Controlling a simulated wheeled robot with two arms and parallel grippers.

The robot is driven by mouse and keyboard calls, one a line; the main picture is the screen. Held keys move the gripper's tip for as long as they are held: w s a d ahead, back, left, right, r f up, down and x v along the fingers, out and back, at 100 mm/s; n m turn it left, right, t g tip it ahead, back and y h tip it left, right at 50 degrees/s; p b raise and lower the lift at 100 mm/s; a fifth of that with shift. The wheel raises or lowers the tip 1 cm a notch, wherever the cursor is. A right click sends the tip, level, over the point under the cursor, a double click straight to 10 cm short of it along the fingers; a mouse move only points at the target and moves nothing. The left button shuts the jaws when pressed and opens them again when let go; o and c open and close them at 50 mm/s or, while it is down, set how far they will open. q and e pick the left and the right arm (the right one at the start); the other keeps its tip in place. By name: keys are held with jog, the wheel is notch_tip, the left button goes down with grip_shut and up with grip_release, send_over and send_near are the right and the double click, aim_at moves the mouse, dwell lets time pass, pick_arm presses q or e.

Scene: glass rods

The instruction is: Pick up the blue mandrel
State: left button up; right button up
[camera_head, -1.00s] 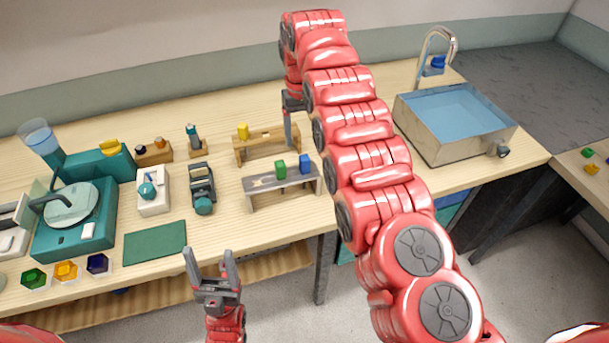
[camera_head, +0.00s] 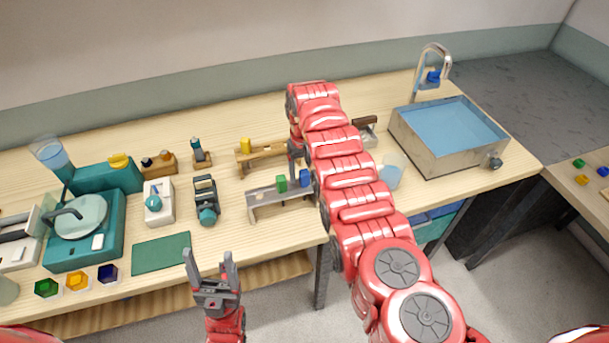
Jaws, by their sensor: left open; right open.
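The blue mandrel (camera_head: 305,181) stands in the grey rack (camera_head: 265,198), at its right end beside a green mandrel (camera_head: 282,184). The red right arm reaches over the bench from the right. My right gripper (camera_head: 293,172) points down just behind the rack, close to the blue and green mandrels. It is open, but the arm and mandrels partly hide its fingers, and I cannot tell whether it touches anything. My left gripper (camera_head: 209,255) is open and empty in front of the bench, fingers pointing up.
A wooden rack (camera_head: 262,156) with a yellow mandrel (camera_head: 245,146) stands behind the grey rack. A water basin (camera_head: 425,145) is at the right, with a clear cup (camera_head: 392,170) near it. Teal machines and a green mat (camera_head: 161,252) occupy the left.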

jog(key=shift+f, duration=0.25)
grip_shut()
jog(key=shift+r, duration=0.1)
